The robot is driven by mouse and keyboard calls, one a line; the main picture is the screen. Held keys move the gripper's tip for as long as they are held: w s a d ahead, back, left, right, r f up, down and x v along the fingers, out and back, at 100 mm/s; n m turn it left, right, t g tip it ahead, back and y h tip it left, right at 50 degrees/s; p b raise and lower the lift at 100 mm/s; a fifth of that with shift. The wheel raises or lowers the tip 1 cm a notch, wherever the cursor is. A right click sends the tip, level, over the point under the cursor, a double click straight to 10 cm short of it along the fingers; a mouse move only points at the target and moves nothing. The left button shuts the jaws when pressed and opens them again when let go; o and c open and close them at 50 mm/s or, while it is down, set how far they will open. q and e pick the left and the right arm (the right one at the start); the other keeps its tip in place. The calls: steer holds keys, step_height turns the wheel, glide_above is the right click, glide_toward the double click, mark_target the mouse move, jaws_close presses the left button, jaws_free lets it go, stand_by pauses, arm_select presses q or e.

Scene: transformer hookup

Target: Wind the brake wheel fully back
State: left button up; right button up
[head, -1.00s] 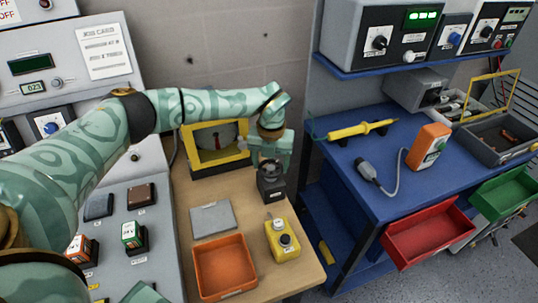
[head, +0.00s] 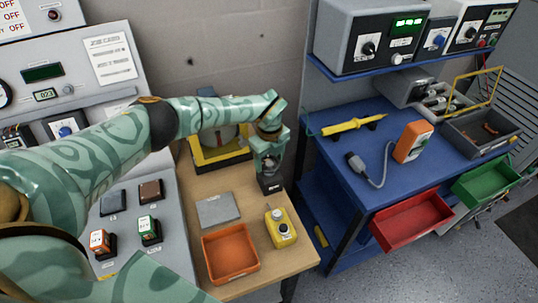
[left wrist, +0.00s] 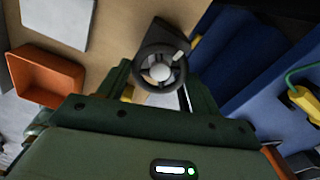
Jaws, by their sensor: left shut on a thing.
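The brake wheel (left wrist: 160,65) is a dark spoked ring with a pale round hub, on top of a small black box (head: 270,185) on the wooden bench. My left gripper (head: 269,170) is down at the wheel from above and hides most of it in the head view. In the left wrist view, the fingers of my left gripper (left wrist: 160,75) stand on either side of the wheel, shut on it. The wheel's turned angle cannot be read. My right gripper is not in view.
A yellow-framed box (head: 218,147) stands close behind the wheel. A grey plate (head: 217,210), an orange tray (head: 231,252) and a yellow control box (head: 280,228) lie in front. A blue workbench (head: 345,165) stands to the right.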

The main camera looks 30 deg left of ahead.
mark_target(269, 163)
arm_select(q)
steer(key=shift+w+r+n, duration=0.1)
steer(key=shift+n, duration=0.4)
steer(key=o, duration=1)
step_height(269, 163, up, 16)
steer(key=p, duration=0.3)
